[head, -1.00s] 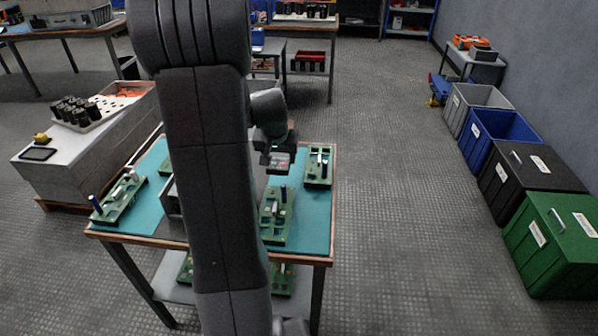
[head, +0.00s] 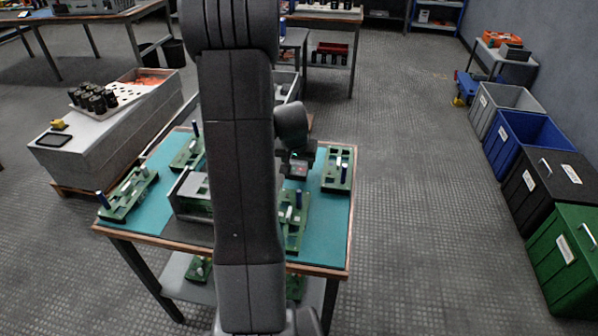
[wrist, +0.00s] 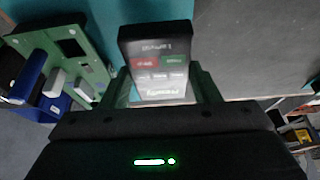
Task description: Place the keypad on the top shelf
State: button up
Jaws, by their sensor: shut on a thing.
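The keypad (wrist: 157,65) is a dark box with a red and a green key and pale lettering. My gripper (wrist: 160,88) is shut on it, with one finger on each side, in the wrist view. In the head view the keypad (head: 298,169) is small, at the end of my arm, over the right part of a bench with a teal mat (head: 325,220). The bench has a grey lower shelf (head: 178,280). I cannot tell which surface is the top shelf. My arm hides the middle of the bench.
Green circuit boards (head: 337,170) with upright parts stand on the mat, and more sit on the lower shelf. A grey case (head: 190,200) is left of my arm. Bins (head: 548,180) line the right wall. The floor (head: 420,200) between is clear.

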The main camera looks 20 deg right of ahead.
aim_at(298, 167)
jog(key=shift+f, duration=1.55)
jog(key=shift+f+b, duration=0.1)
jog(key=shift+b, duration=0.2)
jog(key=shift+f, duration=0.15)
jog(key=o, duration=1)
jog(key=shift+o, duration=0.2)
